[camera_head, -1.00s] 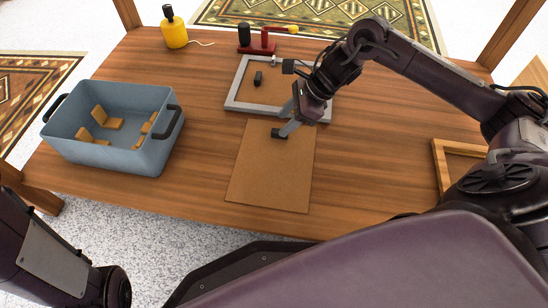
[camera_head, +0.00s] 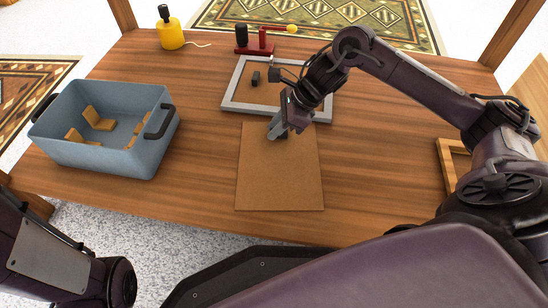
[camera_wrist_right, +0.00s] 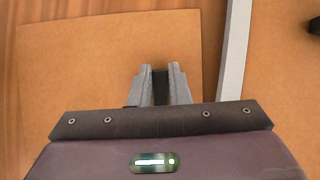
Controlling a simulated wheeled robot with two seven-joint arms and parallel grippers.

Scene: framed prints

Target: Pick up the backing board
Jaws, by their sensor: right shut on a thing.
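The backing board (camera_head: 280,178) is a flat brown rectangle at the middle front of the table, just in front of a grey frame. It also fills much of the left of the right wrist view (camera_wrist_right: 90,60). My right gripper (camera_head: 274,134) is at the board's far edge, pointing down. In the wrist view its two fingers (camera_wrist_right: 160,84) are closed on the small dark grip (camera_wrist_right: 160,78) of the board. I cannot tell for sure whether the board is clear of the table. My left gripper is out of view; only part of my left arm shows at lower left.
The grey frame (camera_head: 229,99) with a brown panel and dark grip lies behind the board. A blue-grey bin (camera_head: 105,151) with tan pieces stands left. A yellow bottle (camera_head: 171,36) and red tool (camera_head: 262,42) are at the back. A wooden frame (camera_head: 445,164) lies right.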

